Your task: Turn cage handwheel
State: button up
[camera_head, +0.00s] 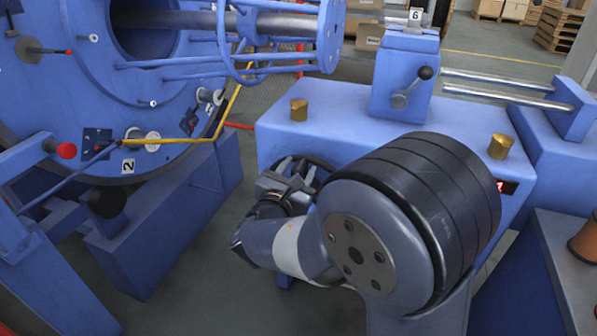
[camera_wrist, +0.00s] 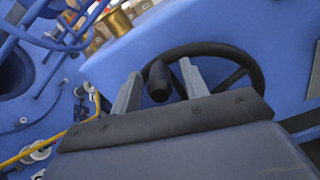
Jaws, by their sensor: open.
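A black handwheel (camera_wrist: 250,68) stands on the side of the blue housing in the wrist view. Its rim arcs behind my fingers, with spokes to the right. A dark crank knob (camera_wrist: 158,82) points toward the camera. My gripper (camera_wrist: 160,70) is open, with one grey finger on each side of the knob. I cannot tell whether either finger touches it. In the head view part of the handwheel rim (camera_head: 318,163) shows beside my gripper (camera_head: 287,172). My arm hides the rest of it.
The blue housing (camera_head: 335,112) carries brass knobs and a block with a small lever (camera_head: 411,88). The large blue strander cage (camera_head: 75,75) is at left, with a yellow bent rod (camera_head: 228,107). Dark floor lies between them.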

jog(key=shift+w+d, duration=0.1)
jog(key=shift+w, duration=0.15)
jog(key=shift+c, duration=0.4)
grip_shut()
